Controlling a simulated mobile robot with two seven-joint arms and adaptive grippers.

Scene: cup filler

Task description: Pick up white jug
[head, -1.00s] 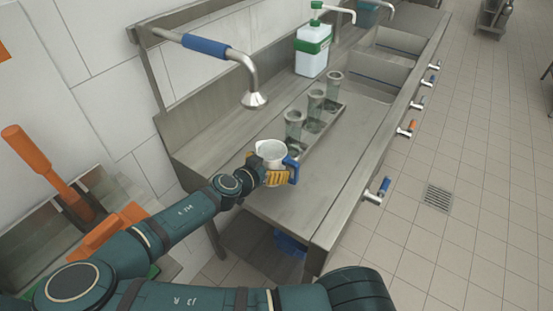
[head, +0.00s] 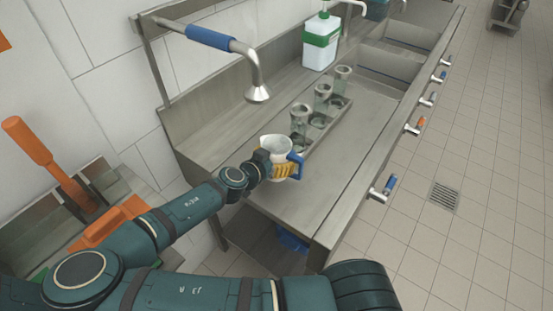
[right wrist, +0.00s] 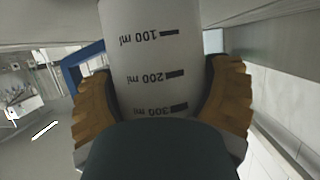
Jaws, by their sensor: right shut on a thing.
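The white jug (head: 277,145) with a blue handle (head: 298,166) is at the near end of the steel counter in the head view. It looks roughly upright. My right gripper (head: 280,171) is shut around its side with orange-yellow padded fingers. In the right wrist view the jug's body (right wrist: 147,60) with its ml marks sits between both fingers, and part of the blue handle (right wrist: 75,75) shows behind the left finger. I cannot tell whether the jug's base touches the counter. My left gripper is not in view.
Several clear cups (head: 322,95) stand in a row on a tray behind the jug. A tap with a blue sleeve (head: 208,38) hangs over the counter (head: 325,190). A green-and-white dispenser (head: 321,43) stands farther back. The counter right of the jug is clear.

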